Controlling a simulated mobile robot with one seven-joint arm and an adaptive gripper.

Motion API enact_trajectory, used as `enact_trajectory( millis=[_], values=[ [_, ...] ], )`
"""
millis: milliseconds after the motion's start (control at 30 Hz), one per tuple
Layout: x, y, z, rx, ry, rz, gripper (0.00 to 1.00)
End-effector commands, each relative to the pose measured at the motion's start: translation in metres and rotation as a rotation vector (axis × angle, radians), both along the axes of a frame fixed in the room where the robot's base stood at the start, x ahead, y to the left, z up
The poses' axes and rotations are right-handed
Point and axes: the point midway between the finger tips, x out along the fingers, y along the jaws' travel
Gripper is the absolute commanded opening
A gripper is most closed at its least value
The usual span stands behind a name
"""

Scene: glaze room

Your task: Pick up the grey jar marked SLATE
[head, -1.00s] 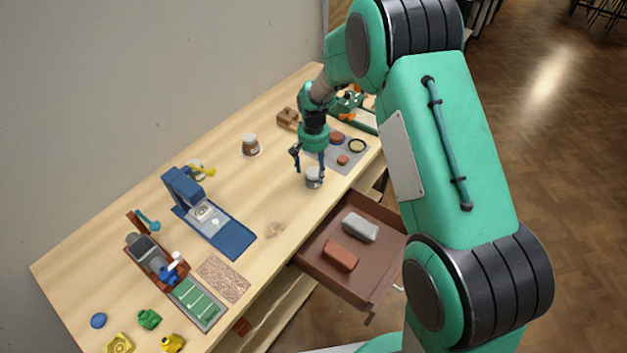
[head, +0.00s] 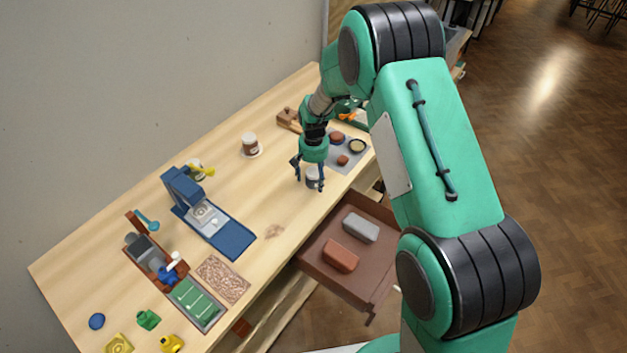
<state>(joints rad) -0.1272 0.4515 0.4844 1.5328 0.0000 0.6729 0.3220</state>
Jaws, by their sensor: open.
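A small grey jar (head: 312,179) stands upright on the wooden bench near its front edge, above the open drawer in the picture. Its marking is too small to read. My gripper (head: 309,183) points down at the jar with its fingers open, one to the left and one to the right of it. The fingertips are low, around the jar's height. The fingers partly cover the jar, and I cannot tell whether either one touches it.
An open drawer (head: 315,268) with a grey block (head: 360,227) and a red-brown block (head: 340,255) juts out below. A brown and white jar (head: 249,144) stands further back. A grey mat (head: 345,163) with small round items lies to the right. A blue device (head: 228,240) is left.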

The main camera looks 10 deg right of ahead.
Motion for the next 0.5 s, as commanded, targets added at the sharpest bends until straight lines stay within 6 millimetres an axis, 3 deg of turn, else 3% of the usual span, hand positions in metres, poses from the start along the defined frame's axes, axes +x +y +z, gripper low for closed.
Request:
enact_trajectory(
  millis=[400, 500],
  values=[
    [0.0, 0.0, 0.0002, 0.0, 0.0, 0.0, 0.71],
    [0.0, 0.0, 0.0002, 0.0, 0.0, 0.0, 0.53]
  ],
)
